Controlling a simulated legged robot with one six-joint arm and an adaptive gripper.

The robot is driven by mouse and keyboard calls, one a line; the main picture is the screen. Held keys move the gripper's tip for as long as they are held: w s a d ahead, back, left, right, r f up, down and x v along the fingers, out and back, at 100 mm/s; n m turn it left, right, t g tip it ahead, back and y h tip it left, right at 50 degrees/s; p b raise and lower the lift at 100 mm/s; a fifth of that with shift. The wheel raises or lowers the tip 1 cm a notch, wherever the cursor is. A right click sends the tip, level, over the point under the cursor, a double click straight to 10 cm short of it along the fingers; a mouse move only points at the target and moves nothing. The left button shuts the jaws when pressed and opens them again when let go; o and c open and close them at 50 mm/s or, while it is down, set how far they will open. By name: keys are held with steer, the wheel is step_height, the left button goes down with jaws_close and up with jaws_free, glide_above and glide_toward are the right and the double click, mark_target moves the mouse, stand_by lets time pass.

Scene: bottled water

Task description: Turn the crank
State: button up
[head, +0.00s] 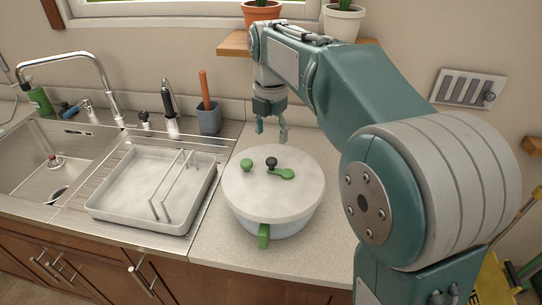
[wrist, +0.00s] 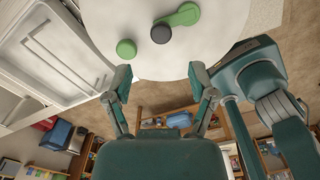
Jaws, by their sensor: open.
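The crank (head: 280,173) is a green arm on the white lid of a round pot-like container (head: 271,193). A black knob (head: 271,162) and a separate green knob (head: 246,165) also sit on the lid. A green handle (head: 263,236) sticks out at the container's front. My gripper (head: 271,133) is open and empty, above and behind the lid, apart from the crank. In the wrist view, the crank (wrist: 183,15), black knob (wrist: 161,33) and green knob (wrist: 126,49) show at the top, beyond my open fingertips (wrist: 159,74).
A white dish rack (head: 150,205) stands left of the container, beside the sink (head: 55,165). A grey cup (head: 208,118) with an orange-handled tool stands behind. A wooden shelf (head: 234,43) with potted plants is on the wall. The counter right of the container is partly hidden by my arm.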

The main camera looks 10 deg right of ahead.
mark_target(271, 159)
step_height(271, 159, down, 7)
steer(key=shift+f, duration=0.1)
stand_by(0.3)
jaws_close()
